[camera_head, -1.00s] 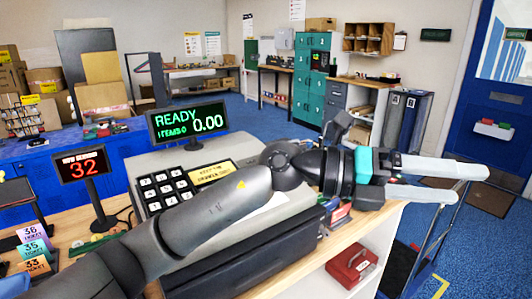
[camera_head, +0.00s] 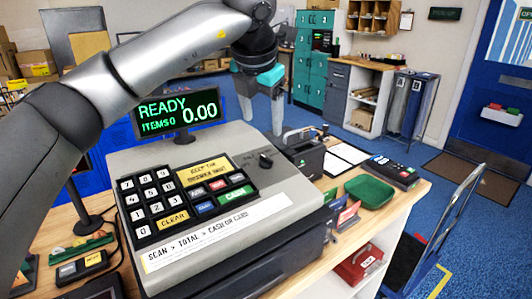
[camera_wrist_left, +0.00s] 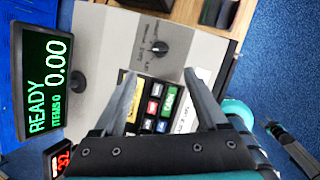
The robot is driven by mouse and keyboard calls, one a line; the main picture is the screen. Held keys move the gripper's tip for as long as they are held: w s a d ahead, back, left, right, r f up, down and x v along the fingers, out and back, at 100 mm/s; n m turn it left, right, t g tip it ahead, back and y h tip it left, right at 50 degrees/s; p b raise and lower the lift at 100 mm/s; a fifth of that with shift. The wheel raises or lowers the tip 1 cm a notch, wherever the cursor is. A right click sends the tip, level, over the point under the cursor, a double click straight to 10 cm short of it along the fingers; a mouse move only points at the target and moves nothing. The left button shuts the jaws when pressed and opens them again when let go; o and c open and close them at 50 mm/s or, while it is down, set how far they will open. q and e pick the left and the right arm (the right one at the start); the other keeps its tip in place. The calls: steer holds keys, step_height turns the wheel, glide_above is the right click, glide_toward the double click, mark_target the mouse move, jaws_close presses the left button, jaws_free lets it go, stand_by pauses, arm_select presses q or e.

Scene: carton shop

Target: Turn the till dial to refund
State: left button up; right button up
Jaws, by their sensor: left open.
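The till (camera_head: 225,160) stands on the wooden counter with its screen (camera_head: 180,115) reading READY, ITEMS 0, 0.00. The till dial (camera_head: 265,160) is a small black knob on the grey top, right of the keypad. It also shows in the left wrist view (camera_wrist_left: 159,47), with small labels around it that I cannot read surely. I cannot tell which label it points at. My left gripper (camera_head: 262,120) is open and empty, pointing down above the far right part of the till. In the left wrist view its fingertips (camera_wrist_left: 160,82) are apart, with the dial beyond them, untouched.
The till screen stands left of my gripper. A black device (camera_head: 303,155), a clipboard (camera_head: 345,155), a green tray (camera_head: 370,192) and a card terminal (camera_head: 393,172) lie right of the till. A red cash box (camera_head: 358,262) is on a shelf below.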

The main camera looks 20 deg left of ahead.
mark_target(266, 158)
arm_select(q)
steer(key=x, duration=1.2)
steer(key=shift+f, duration=0.2)
jaws_close()
